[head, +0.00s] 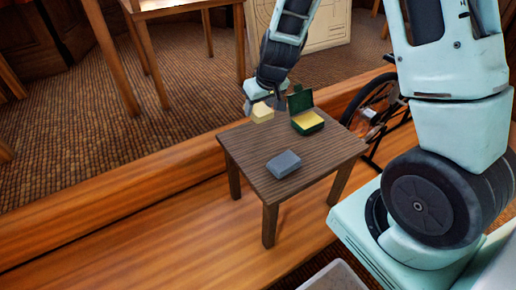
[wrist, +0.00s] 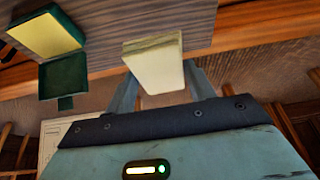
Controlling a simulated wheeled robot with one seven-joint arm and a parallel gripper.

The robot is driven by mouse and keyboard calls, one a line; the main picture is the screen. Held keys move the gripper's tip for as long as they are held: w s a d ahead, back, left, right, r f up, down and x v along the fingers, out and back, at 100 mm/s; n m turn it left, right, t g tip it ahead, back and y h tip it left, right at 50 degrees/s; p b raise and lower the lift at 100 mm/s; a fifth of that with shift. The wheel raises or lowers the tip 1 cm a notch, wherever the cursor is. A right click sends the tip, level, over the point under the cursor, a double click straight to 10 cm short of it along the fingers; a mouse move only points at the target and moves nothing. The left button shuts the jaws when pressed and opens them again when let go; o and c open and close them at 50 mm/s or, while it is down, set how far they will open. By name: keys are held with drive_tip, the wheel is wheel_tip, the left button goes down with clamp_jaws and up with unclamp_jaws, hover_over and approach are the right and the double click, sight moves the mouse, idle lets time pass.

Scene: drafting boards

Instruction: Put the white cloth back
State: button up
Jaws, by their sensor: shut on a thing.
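The white cloth (head: 263,112) is a pale cream, block-shaped bundle with layered-looking edges. My gripper (head: 264,100) is shut on it near the table's far edge. In the head view I cannot tell whether the cloth touches the tabletop. In the wrist view the cloth (wrist: 153,62) sits between the two fingers of my gripper (wrist: 160,78), which hold it by its sides. Its far end points toward the table.
A small dark wooden table (head: 245,146) carries an open green box (head: 317,128) with yellow inside, right of the cloth, and a grey-blue block (head: 283,164) near the front. The box's lid (wrist: 63,76) stands open. The table's left part is clear.

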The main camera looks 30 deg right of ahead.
sight(256, 137)
wheel_tip(256, 137, down, 10)
drive_tip(key=b, duration=0.4)
drive_tip(key=o, duration=0.9)
